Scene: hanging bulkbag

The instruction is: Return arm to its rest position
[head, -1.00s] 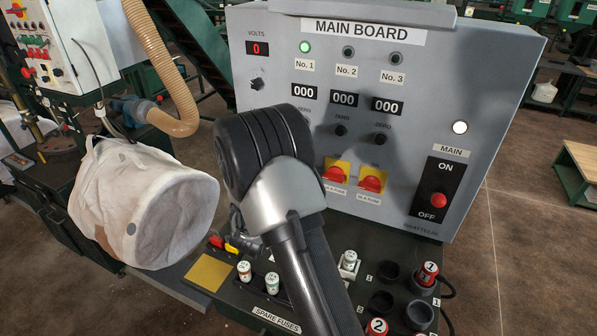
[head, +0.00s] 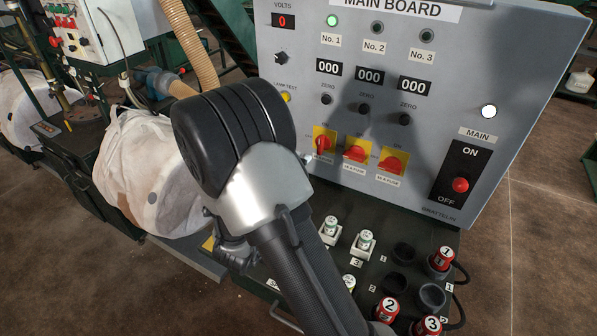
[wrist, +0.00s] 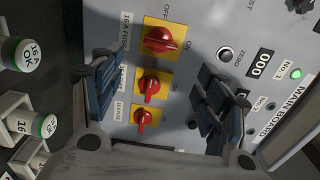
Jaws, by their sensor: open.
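My arm (head: 285,215) rises from the bottom of the head view and covers part of the board and the bench. My gripper is hidden behind the arm in the head view. In the wrist view my gripper (wrist: 160,98) is open, with its two blue-grey fingers apart and nothing between them. It faces the grey main board (head: 300,62), with red rotary switches on yellow plates (wrist: 164,40) in the gap beyond the fingers. I cannot tell the exact distance from the fingertips to the board.
White fuses with green bands (head: 365,241) stand in holders on the dark bench below the board. Red numbered plugs (head: 442,259) and empty sockets (head: 403,254) are at the right. A white bulk bag (head: 140,170) hangs left of my arm. Brown floor (head: 540,230) at the right is clear.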

